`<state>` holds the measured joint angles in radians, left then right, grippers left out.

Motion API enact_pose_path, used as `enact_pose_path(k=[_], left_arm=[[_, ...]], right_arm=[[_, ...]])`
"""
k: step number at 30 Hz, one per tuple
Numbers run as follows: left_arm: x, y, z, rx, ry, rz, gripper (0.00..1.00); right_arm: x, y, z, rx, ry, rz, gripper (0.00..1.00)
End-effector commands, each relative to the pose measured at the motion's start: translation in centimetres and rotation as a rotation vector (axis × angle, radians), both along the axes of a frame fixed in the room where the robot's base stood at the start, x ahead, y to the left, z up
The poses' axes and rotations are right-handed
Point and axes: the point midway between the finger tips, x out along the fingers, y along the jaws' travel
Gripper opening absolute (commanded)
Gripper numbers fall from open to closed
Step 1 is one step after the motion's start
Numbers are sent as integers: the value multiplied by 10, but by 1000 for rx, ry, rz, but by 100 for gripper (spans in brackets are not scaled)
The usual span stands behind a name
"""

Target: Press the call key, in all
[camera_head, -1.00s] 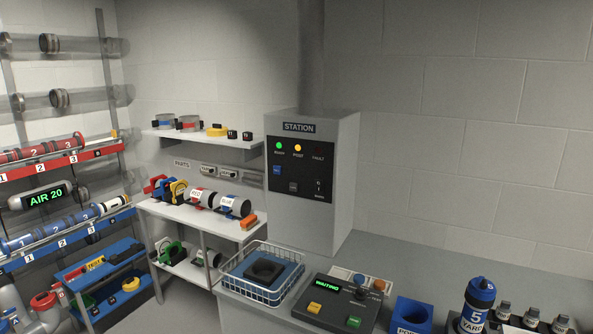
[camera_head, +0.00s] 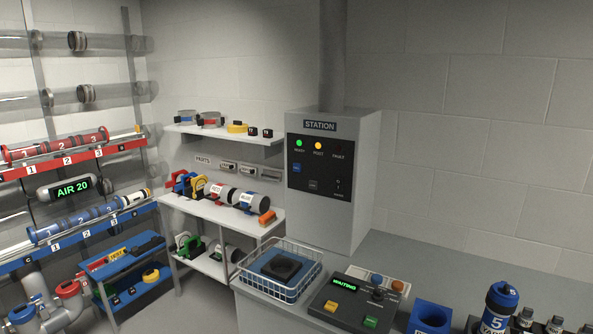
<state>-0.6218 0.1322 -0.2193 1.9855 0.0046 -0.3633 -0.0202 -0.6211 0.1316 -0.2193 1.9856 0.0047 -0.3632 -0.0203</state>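A dark control console (camera_head: 352,303) lies on the grey counter at the bottom centre. Its display (camera_head: 344,283) reads "WAITING" in green. It has a yellow key (camera_head: 331,306) at front left and a green key (camera_head: 371,321) at front right; their labels are too small to read. The grey station cabinet (camera_head: 322,215) behind has a black panel with a blue button (camera_head: 297,168) and a dark button (camera_head: 313,184). Its green and amber lamps are lit and the fault lamp is dark. I cannot tell which key is the call key. Neither gripper is in view.
A wire basket (camera_head: 280,268) with a blue-and-black pad stands left of the console. A blue holder (camera_head: 430,316) and a blue bottle marked 5 (camera_head: 498,308) stand to its right. Parts shelves (camera_head: 225,130) and tube racks (camera_head: 70,160) fill the left.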

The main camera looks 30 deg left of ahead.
Motion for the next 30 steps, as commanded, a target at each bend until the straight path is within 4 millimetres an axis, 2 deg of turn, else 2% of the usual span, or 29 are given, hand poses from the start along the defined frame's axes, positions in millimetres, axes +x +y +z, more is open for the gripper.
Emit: enact_pose_path(k=[1, 5, 6, 30], left_arm=[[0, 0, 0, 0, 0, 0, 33], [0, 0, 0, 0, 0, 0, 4], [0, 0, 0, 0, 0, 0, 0], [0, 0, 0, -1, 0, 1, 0]], right_arm=[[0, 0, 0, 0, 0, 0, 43], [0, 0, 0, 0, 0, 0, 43], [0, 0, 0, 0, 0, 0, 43], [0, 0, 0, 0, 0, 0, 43]])
